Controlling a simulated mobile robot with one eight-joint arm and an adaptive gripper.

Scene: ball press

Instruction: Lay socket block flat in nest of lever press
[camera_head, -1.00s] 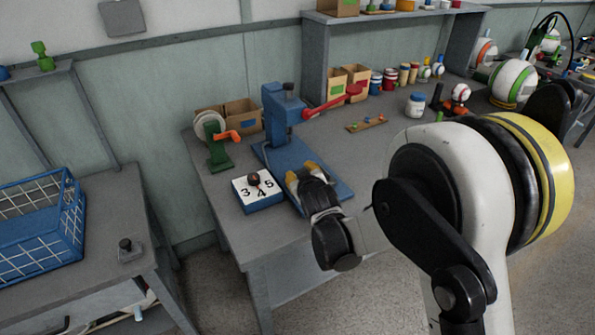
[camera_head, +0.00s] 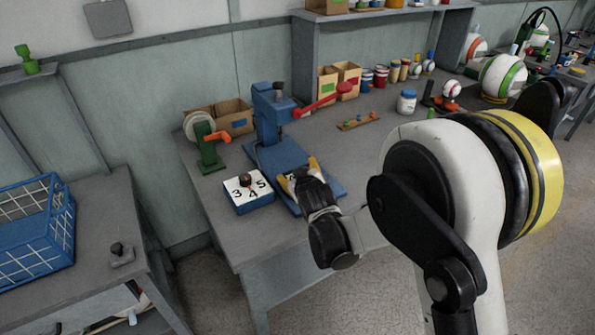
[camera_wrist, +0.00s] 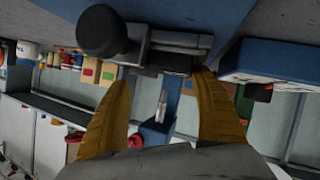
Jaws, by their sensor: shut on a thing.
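My gripper (camera_head: 299,172) is low over the blue base of the lever press (camera_head: 272,112), in front of its column. In the wrist view its two yellow fingers (camera_wrist: 164,78) are apart, with a dark grey block (camera_wrist: 176,62) between their tips. I take this to be the socket block; the fingers hide much of it, and I cannot tell whether it touches the base or lies flat. The nest is not clearly visible. The press's red lever (camera_head: 322,99) points to the right. A black knob (camera_wrist: 102,31) on grey metal shows beside the block.
A blue box (camera_head: 249,204) with a numbered white top and dark knob stands just left of the press base. A green stand with a reel (camera_head: 208,142) is behind it. A small strip (camera_head: 359,121) lies to the right. The table's front right is clear.

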